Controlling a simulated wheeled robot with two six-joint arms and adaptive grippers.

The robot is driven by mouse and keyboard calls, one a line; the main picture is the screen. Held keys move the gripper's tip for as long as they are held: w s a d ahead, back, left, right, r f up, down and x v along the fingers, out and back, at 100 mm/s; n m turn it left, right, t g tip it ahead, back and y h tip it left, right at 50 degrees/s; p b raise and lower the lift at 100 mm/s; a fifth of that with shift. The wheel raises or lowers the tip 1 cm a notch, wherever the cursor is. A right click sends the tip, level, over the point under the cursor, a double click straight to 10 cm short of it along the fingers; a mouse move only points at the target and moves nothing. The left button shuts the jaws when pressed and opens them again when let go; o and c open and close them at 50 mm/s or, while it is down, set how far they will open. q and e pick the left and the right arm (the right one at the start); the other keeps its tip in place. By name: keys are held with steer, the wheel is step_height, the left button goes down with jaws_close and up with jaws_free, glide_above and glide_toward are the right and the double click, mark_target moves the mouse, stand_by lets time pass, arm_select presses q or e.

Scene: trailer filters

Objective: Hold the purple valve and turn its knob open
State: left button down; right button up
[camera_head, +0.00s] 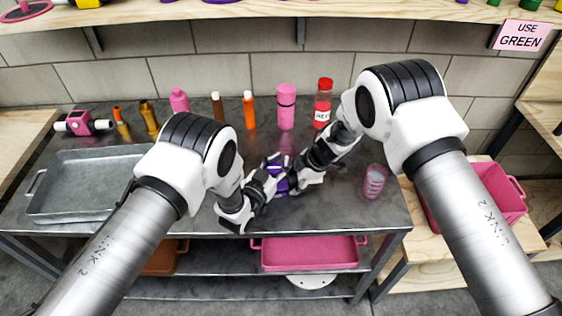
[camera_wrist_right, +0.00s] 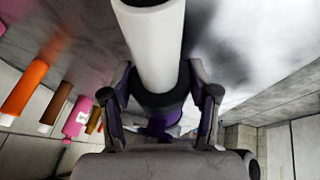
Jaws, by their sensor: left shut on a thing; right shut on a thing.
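The purple valve (camera_head: 281,184) is near the front middle of the grey metal table, mostly covered by both grippers. My left gripper (camera_head: 271,181) is shut on the valve from its left side. My right gripper (camera_head: 296,174) is shut on it from its right side. In the right wrist view, the right gripper's two fingers (camera_wrist_right: 163,100) stand on either side of a dark purple part of the valve (camera_wrist_right: 160,128). A white pipe (camera_wrist_right: 155,45) runs up from that part. The knob's position is hidden, so I cannot tell how far it is turned.
A metal tray (camera_head: 75,208) lies at the left, with a pink valve (camera_head: 82,122) behind it. Several bottles, including a pink one (camera_head: 286,105) and a red one (camera_head: 323,102), line the back edge. A pink cup (camera_head: 374,181) stands right of the grippers.

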arm_select(q)
steer(key=shift+a+n+t+y, duration=0.1)
steer(key=shift+n+t+y, duration=0.2)
steer(key=shift+y, duration=0.3)
arm_select(e)
steer(key=shift+d, duration=0.1)
steer(key=shift+w, duration=0.1)
arm_select(q)
steer(key=c, duration=0.9)
jaws_free()
steer(key=v, duration=1.2)
steer(key=shift+f, duration=0.1)
arm_select(e)
steer(key=o, duration=1.5)
